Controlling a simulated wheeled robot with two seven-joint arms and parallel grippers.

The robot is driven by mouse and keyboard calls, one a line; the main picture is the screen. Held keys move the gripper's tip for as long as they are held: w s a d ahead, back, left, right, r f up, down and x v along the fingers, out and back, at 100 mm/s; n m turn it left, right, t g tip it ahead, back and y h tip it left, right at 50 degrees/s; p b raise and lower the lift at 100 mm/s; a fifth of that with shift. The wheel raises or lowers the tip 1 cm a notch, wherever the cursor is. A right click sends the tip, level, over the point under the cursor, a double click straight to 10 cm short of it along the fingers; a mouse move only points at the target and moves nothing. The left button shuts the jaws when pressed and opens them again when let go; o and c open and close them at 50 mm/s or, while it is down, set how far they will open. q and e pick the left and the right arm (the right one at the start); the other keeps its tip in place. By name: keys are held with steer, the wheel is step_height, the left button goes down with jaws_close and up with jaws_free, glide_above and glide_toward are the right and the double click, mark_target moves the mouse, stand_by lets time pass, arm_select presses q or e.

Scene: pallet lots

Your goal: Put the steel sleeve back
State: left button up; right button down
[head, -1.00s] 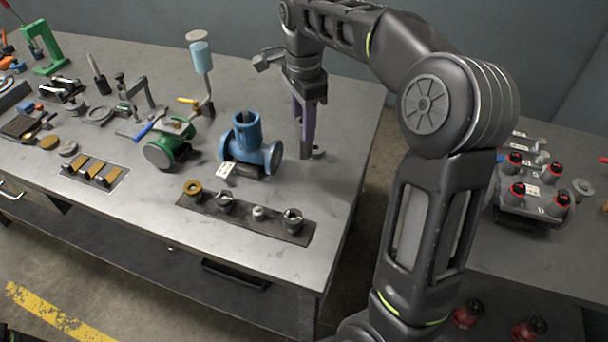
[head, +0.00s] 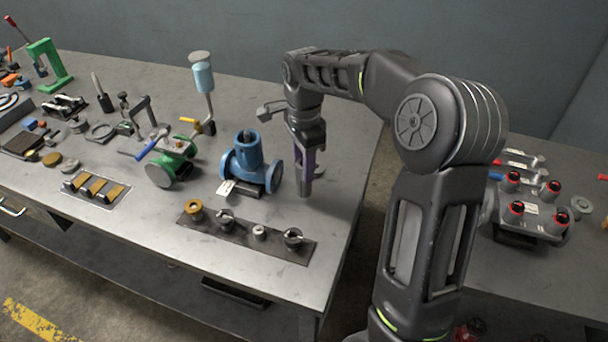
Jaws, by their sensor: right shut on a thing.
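My right gripper (head: 306,172) points down over the bench, right of the blue valve body (head: 250,170). It is shut on a small grey metal cylinder (head: 304,188), which looks like the steel sleeve; the fingers hide its upper part. Whether it touches the bench top is hard to tell. In front, a dark mat (head: 275,239) bears a brass ring (head: 194,208), two grey metal parts (head: 225,218) and a small pale piece (head: 259,233). My left gripper is not in view.
A plate with brass strips (head: 96,188) lies further left. Bare bench (head: 330,215) lies between my gripper and the mat. A second table (head: 540,265) with red-capped parts is at right.

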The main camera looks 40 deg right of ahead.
steer(key=shift+f, duration=1.7)
steer(key=shift+f, duration=0.1)
steer(key=shift+f, duration=0.15)
steer(key=c, duration=0.9)
jaws_free()
step_height(320, 180, up, 12)
steer(key=shift+r, duration=0.25)
